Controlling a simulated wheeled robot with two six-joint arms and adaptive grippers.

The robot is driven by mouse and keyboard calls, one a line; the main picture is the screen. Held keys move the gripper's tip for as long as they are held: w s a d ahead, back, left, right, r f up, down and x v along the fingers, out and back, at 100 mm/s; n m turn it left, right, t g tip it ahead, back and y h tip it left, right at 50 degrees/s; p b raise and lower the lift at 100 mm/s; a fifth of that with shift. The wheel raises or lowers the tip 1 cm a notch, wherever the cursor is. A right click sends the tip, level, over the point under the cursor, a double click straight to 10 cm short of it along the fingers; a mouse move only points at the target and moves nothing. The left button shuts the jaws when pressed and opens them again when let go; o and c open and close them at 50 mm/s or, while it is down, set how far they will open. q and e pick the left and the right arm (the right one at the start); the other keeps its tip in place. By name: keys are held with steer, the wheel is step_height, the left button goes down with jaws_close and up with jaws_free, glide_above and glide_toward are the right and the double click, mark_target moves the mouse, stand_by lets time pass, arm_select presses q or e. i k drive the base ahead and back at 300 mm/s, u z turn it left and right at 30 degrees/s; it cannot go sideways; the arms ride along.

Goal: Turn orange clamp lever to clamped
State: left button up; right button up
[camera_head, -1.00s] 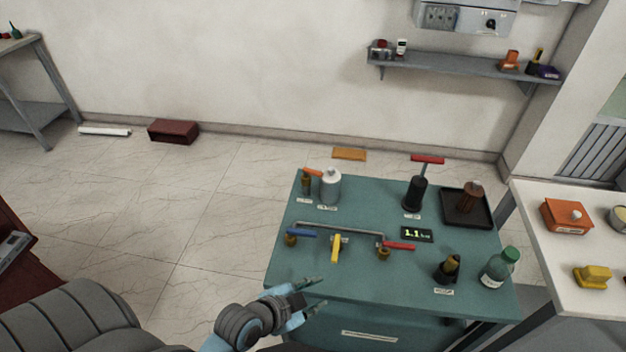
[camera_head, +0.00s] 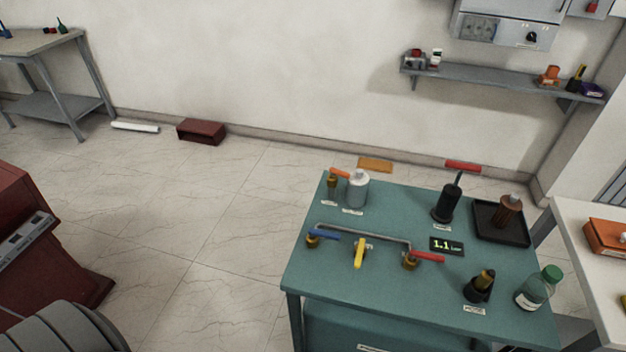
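The orange clamp lever (camera_head: 340,173) sits on top of a small brass-coloured post (camera_head: 331,187) at the back left of the green table (camera_head: 400,304). It points toward the white-grey canister (camera_head: 357,190) beside it. I cannot tell from this view whether the lever is clamped. Neither gripper is in view. Only a grey ribbed part of mine shows at the bottom left corner.
The table also holds blue (camera_head: 323,234), yellow (camera_head: 359,254) and red (camera_head: 427,257) valve handles on a pipe, a black pump (camera_head: 447,204), a dark tray (camera_head: 486,233), a display (camera_head: 446,246) and a green-capped bottle (camera_head: 538,288). Open floor lies left of the table.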

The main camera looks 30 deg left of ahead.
mark_target(334, 171)
steer(key=u, duration=1.35)
steer(key=k, duration=0.9)
steer(key=z, duration=0.9)
steer(key=i, duration=0.5)
steer(key=z, duration=0.05)
